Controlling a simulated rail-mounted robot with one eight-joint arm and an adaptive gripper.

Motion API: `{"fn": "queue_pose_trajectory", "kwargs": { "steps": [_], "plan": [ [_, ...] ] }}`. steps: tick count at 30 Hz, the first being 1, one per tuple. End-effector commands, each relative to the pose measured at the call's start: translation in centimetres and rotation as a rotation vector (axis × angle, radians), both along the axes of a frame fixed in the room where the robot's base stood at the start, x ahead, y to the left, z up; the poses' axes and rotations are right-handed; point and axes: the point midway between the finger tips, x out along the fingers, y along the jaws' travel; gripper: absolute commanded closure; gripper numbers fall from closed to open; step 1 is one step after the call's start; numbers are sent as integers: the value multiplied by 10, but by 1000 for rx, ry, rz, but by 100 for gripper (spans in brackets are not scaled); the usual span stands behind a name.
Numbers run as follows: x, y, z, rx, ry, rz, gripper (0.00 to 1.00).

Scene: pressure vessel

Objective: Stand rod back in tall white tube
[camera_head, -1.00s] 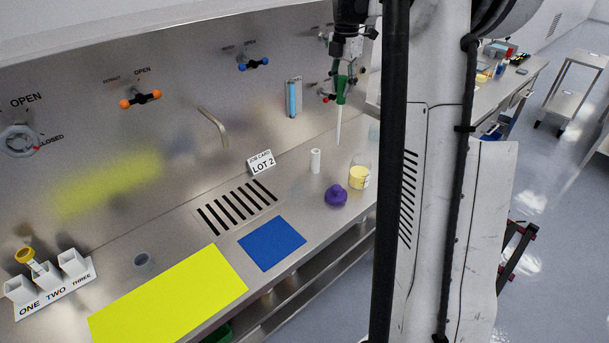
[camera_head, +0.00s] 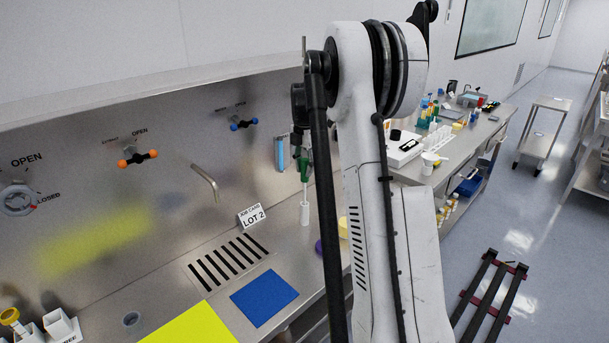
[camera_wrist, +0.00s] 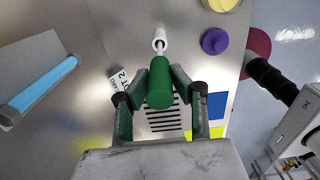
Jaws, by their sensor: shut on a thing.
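The rod has a green handle (camera_head: 304,168) and a thin white shaft. It hangs upright at the back of the bench, and its handle also shows in the wrist view (camera_wrist: 159,90). My gripper (camera_wrist: 159,84) is shut on the green handle; in the head view my gripper (camera_head: 302,148) is small and partly hidden. In the wrist view the shaft runs to the mouth of the white tube (camera_wrist: 159,37). I cannot tell how far the tip is inside.
A purple knobbed object (camera_wrist: 214,41) and a beaker with yellow contents (camera_wrist: 221,3) stand near the tube. A LOT 2 card (camera_head: 251,216) stands to the left. A blue cylinder (camera_head: 280,154) is on the back wall. A blue mat (camera_head: 264,297) lies in front.

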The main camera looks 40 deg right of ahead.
Motion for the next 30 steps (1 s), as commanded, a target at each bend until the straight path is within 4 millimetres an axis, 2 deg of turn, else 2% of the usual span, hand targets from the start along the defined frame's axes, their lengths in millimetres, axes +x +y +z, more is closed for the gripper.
{"fn": "queue_pose_trajectory", "kwargs": {
  "steps": [3, 6, 17, 18, 21, 30],
  "plan": [
    [1, 0, -17, 0, 0, 0, 100],
    [0, 0, -25, 0, 0, 0, 100],
    [0, 0, -30, 0, 0, 0, 100],
    [0, 0, -29, 0, 0, 0, 75],
    [0, 0, -29, 0, 0, 0, 62],
    [0, 0, -28, 0, 0, 0, 60]
  ]
}}
